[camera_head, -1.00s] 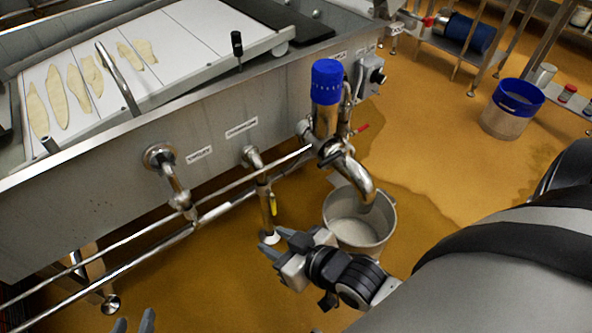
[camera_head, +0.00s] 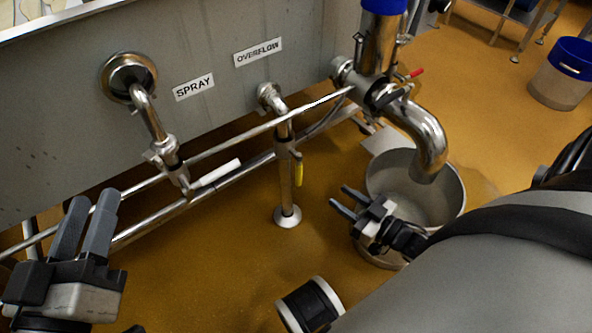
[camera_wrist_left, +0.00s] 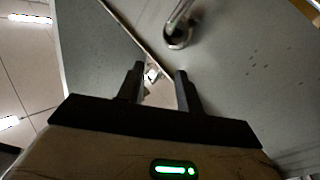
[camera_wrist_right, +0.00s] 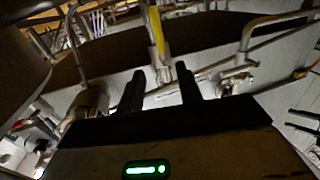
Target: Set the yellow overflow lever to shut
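The yellow lever (camera_head: 299,170) hangs down along the right side of the steel overflow pipe (camera_head: 285,190), under the OVERFLOW label (camera_head: 258,51). It also shows in the right wrist view (camera_wrist_right: 156,28), upper middle, beyond the fingers. My right gripper (camera_head: 340,198) is open and empty, to the right of the lever and apart from it, beside the bucket. In its own wrist view (camera_wrist_right: 160,82) the fingers are spread with nothing between them. My left gripper (camera_head: 90,205) is open and empty at the lower left, near the horizontal rails, far from the lever.
A spray pipe (camera_head: 152,118) with a white lever (camera_head: 217,172) stands left of the overflow pipe. Horizontal steel rails (camera_head: 250,132) run along the vat wall (camera_head: 60,120). A large outlet with a red lever (camera_head: 413,73) hangs over a bucket (camera_head: 455,195). Floor in front is free.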

